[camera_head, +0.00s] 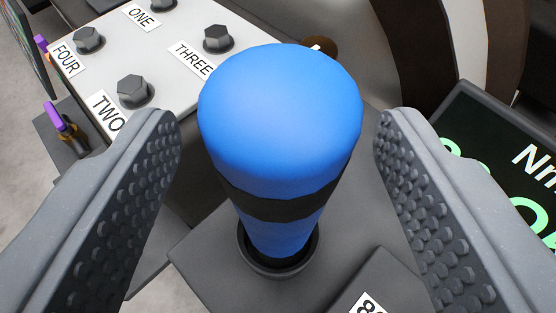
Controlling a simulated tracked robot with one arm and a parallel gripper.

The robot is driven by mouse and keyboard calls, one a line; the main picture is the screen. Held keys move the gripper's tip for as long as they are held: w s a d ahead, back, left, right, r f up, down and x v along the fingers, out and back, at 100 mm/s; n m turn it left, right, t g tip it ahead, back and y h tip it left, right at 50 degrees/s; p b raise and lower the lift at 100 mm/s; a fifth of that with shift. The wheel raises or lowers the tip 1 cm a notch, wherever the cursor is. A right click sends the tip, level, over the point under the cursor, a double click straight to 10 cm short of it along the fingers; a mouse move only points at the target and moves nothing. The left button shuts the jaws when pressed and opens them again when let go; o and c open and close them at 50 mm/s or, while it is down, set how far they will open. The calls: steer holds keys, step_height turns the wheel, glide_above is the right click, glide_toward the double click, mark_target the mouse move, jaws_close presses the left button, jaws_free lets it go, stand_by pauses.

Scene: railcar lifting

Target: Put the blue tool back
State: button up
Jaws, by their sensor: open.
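The blue tool (280,120) stands upright, slightly tilted in the picture, with a rounded blue top and a black band around its lower part. Its lower end sits in a round dark socket (278,262) on a grey holder (215,265). My gripper (280,150) is open, with one studded grey finger on each side of the tool. A gap shows between the tool and each finger, and neither finger appears to touch it. The bottom of the tool is hidden inside the socket.
A light panel (130,45) with several hex bolts and labels ONE to FOUR lies at upper left. A dark display (510,165) with green digits is at right. A purple-handled item (55,118) is at far left. A dark curved part (425,50) stands behind.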

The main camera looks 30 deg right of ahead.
steer(key=v, duration=0.8)
steer(key=shift+s+a+r+p, duration=0.15)
steer(key=shift+s+r+p, duration=0.05)
steer(key=shift+s+p, duration=0.15)
steer(key=shift+r, duration=0.1)
steer(key=w+a+r+n+t+y, duration=0.1)
steer(key=w+a+r+y, duration=0.2)
steer(key=r, duration=1.1)
steer(key=a+r+n+t+y, duration=0.15)
steer(key=a+r+y, duration=0.25)
steer(key=r, duration=0.9)
steer(key=s+d+r+n, duration=0.1)
steer(key=s+d+r, duration=0.2)
steer(key=s+r, duration=0.3)
steer(key=s+d+r+n, duration=0.1)
steer(key=s+d+r, duration=0.3)
steer(key=r, duration=0.8)
steer(key=s+d+r+n, duration=0.1)
steer(key=s+d+r, duration=0.3)
steer(key=s+r, duration=0.4)
step_height(320, 180, up, 2)
steer(key=shift+s+r+t+h, duration=0.1)
steer(key=shift+s+t+h, duration=0.25)
steer(key=shift+s+h, duration=0.05)
steer(key=shift+d, duration=0.15)
